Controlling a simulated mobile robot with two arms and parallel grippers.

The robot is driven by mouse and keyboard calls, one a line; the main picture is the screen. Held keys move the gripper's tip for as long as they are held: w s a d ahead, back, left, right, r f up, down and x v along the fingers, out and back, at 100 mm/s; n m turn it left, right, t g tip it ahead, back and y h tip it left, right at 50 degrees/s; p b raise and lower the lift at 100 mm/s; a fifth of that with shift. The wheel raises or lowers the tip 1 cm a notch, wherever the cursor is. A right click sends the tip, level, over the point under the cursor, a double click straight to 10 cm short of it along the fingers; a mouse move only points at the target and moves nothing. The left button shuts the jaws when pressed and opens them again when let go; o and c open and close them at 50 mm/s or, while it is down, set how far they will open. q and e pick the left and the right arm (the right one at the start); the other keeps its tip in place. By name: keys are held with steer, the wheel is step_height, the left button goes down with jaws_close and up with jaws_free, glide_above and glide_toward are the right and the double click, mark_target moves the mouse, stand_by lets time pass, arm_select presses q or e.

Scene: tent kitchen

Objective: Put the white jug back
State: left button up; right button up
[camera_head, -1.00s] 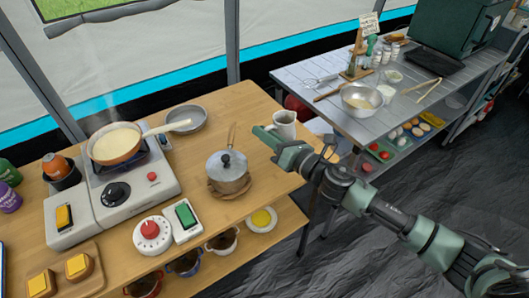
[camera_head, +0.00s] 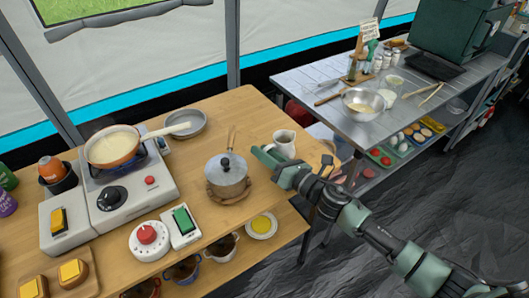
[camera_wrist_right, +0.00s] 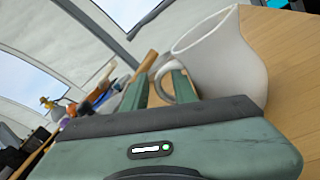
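The white jug (camera_head: 284,142) stands upright at the right edge of the wooden counter, right of the lidded pot. In the right wrist view the jug (camera_wrist_right: 228,58) fills the upper right. Its handle lies between the fingers of my right gripper (camera_wrist_right: 160,88), with a gap showing between the fingers. In the head view my right gripper (camera_head: 267,153) is at the jug's left front side, its fingers apart. My left gripper is not in view.
A lidded pot (camera_head: 227,176) stands left of the jug. A grey pan (camera_head: 187,122) and a stove with a pan of pale food (camera_head: 113,145) are further left. A metal table (camera_head: 318,105) with a mixing bowl (camera_head: 362,103) stands behind right, across a gap.

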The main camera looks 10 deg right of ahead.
steer(key=shift+r+p, duration=0.3)
steer(key=b+v, duration=0.1)
steer(key=v, duration=0.6)
steer(key=b+v, duration=0.1)
steer(key=v, duration=0.2)
steer(key=shift+s+d+f+b, duration=0.15)
steer(key=shift+s+f+b, duration=0.1)
steer(key=shift+f+b, duration=0.05)
steer(key=shift+s+d+r, duration=0.15)
steer(key=shift+s+d, duration=0.25)
steer(key=shift+s, duration=0.2)
